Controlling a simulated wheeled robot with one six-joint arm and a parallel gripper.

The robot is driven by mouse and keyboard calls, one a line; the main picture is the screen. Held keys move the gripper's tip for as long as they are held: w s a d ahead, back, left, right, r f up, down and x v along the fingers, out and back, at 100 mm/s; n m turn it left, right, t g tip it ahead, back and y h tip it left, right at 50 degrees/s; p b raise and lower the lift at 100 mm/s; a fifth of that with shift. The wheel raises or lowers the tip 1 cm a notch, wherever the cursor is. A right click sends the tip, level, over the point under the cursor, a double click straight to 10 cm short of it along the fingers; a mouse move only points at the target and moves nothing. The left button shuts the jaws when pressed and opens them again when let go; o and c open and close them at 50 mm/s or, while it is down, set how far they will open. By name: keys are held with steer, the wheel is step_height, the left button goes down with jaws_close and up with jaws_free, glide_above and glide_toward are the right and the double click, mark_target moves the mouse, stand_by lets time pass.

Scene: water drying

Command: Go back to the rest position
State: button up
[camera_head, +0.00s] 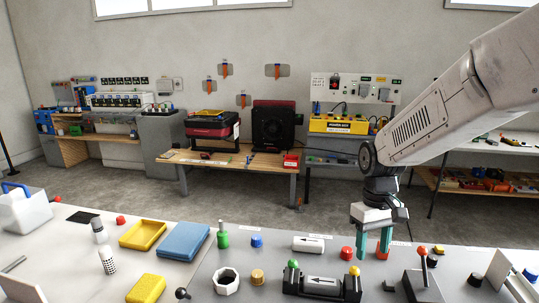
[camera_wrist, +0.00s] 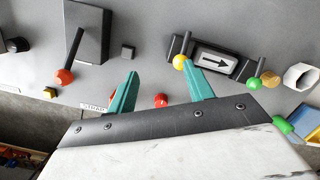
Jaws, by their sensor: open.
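My gripper (camera_head: 373,243) hangs pointing down from my arm over the back part of the grey bench top (camera_head: 215,262). Its two teal fingers are apart with nothing between them. In the wrist view the open fingers (camera_wrist: 162,90) stand above the bench, with a red knob (camera_wrist: 161,100) seen between them. In the head view a red piece (camera_head: 381,253) shows by the right finger; I cannot tell whether they touch. A black fixture (camera_head: 321,284) with an arrow-marked block, a green knob and a yellow knob lies in front of my gripper.
A red button (camera_head: 347,253) and an arrow-marked white cylinder (camera_head: 308,244) lie left of my gripper. A dark box with a red-tipped lever (camera_head: 423,270) stands to the right. A blue cloth (camera_head: 184,241), yellow tray (camera_head: 143,234) and yellow sponge (camera_head: 146,288) lie further left.

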steer(key=s+d+r+m+t, duration=0.1)
steer(key=s+r, duration=0.4)
steer(key=s, duration=0.7)
steer(key=s+d+r+m+t, duration=0.1)
steer(key=s+r, duration=0.4)
steer(key=s, duration=0.7)
steer(key=shift+m+t, duration=0.6)
steer(key=shift+m, duration=0.1)
steer(key=shift+s+r, duration=0.1)
steer(key=shift+c, duration=0.3)
